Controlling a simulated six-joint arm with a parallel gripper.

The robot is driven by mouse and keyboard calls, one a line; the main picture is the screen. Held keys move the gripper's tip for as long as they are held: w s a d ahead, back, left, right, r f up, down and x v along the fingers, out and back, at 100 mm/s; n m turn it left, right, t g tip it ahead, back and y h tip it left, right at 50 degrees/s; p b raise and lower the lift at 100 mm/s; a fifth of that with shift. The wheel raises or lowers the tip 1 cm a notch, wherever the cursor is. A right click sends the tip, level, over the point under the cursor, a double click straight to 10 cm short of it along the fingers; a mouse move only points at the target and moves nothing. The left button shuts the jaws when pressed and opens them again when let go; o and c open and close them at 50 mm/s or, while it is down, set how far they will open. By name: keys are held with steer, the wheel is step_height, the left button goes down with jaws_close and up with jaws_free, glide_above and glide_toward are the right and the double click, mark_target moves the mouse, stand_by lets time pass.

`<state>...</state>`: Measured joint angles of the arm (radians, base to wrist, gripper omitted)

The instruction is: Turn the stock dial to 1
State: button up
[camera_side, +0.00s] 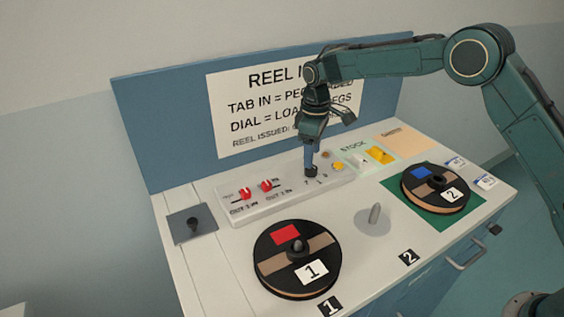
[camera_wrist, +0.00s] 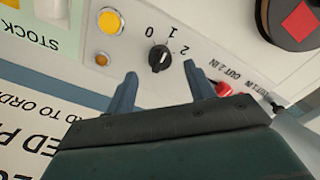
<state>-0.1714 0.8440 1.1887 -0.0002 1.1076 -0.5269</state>
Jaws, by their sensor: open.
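The stock dial is a small black knob (camera_wrist: 158,59) on the white panel, with the marks 0, 1 and 2 printed around its far side in the wrist view. Its pointer is too small to read surely. In the side view the dial (camera_side: 311,171) sits right under my fingers. My gripper (camera_wrist: 160,69) is open, with one blue finger on each side of the dial and a clear gap to it in the wrist view. In the side view my gripper (camera_side: 311,158) points straight down over the dial; whether the fingers touch the panel is hidden.
Two red switches (camera_side: 255,189) lie left of the dial on the panel. An amber lamp (camera_wrist: 110,21) is beside it. Reel 1 (camera_side: 285,275) stands in front, and reel 2 (camera_side: 452,210) on a green mat at right. A bare grey peg (camera_side: 375,214) stands between them. A sign board (camera_side: 240,100) rises behind.

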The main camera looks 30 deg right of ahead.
step_height(320, 180, up, 10)
steer(key=shift+f, duration=0.2)
steer(key=shift+r, duration=0.1)
stand_by(0.4)
steer(key=s+d+r+m+t, duration=0.1)
steer(key=s+d+r+m, duration=0.15)
steer(key=s+r, duration=0.55)
steer(key=s+d+r+m+t, duration=0.2)
steer(key=s+d+r, duration=0.25)
steer(key=s, duration=0.65)
steer(key=s+d+f+m+t, duration=0.1)
steer(key=s+f, duration=0.1)
steer(key=s, duration=0.8)
steer(key=s+d+f+m+t, duration=0.1)
steer(key=s+d+f+m, duration=0.1)
steer(key=s, duration=0.9)
steer(key=shift+f+t, duration=0.3)
steer(key=shift+f, duration=0.05)
